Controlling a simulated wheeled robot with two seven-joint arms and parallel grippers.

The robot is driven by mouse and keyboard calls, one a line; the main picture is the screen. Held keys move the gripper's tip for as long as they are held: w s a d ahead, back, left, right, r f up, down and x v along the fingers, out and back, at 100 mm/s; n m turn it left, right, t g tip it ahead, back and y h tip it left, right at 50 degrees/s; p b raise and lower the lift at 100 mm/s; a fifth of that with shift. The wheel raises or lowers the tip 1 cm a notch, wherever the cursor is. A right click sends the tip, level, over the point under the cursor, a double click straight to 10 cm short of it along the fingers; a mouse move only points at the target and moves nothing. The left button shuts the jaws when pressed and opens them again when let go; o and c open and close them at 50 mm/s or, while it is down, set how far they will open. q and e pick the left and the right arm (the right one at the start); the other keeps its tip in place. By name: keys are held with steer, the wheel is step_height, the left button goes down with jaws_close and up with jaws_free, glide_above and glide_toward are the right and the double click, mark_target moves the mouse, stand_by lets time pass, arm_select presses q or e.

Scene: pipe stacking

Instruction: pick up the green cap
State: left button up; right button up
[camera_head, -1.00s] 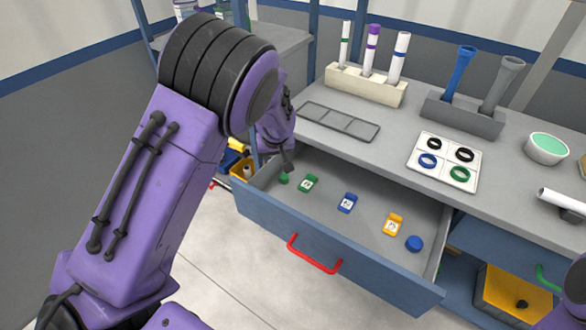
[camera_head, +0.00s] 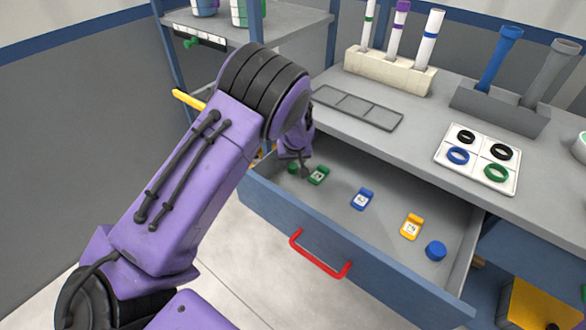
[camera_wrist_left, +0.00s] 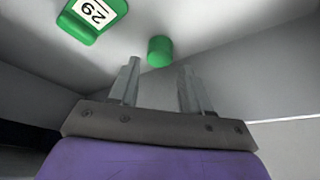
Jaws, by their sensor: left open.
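The green cap (camera_head: 293,168) lies on the floor of the open drawer (camera_head: 390,262), at its left end. It also shows in the left wrist view (camera_wrist_left: 160,51), just beyond and between the two fingertips. My left gripper (camera_wrist_left: 158,77) is open with nothing between its fingers, and the cap looks a little ahead of it. In the head view my left gripper (camera_head: 304,172) hangs over the left end of the drawer, partly hidden by its wrist. My right gripper is not in view.
A green tag (camera_head: 318,175) lies close beside the cap. A blue tag (camera_head: 362,199), a yellow tag (camera_head: 411,227) and a blue cap (camera_head: 436,251) lie further right. The drawer walls are close to my left gripper. A bench (camera_head: 420,110) stands behind.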

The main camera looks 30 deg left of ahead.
mark_target(293, 165)
arm_select(q)
steer(key=x, duration=0.3)
steer(key=shift+f, duration=0.25)
steer(key=shift+d+r, duration=0.1)
steer(key=c, duration=0.8)
step_height(293, 165, up, 3)
steer(key=shift+f, duration=0.1)
steer(key=s+d+r+p, duration=0.2)
steer(key=s+d+r, duration=0.5)
steer(key=s+r, duration=0.4)
steer(key=r+p, duration=0.2)
steer(key=p, duration=0.1)
steer(key=r+p, duration=0.3)
steer(key=s+r+p, duration=0.1)
steer(key=r+p, duration=0.2)
steer(key=p, duration=0.1)
steer(key=shift+d+r, duration=0.1)
steer(key=shift+d, duration=0.05)
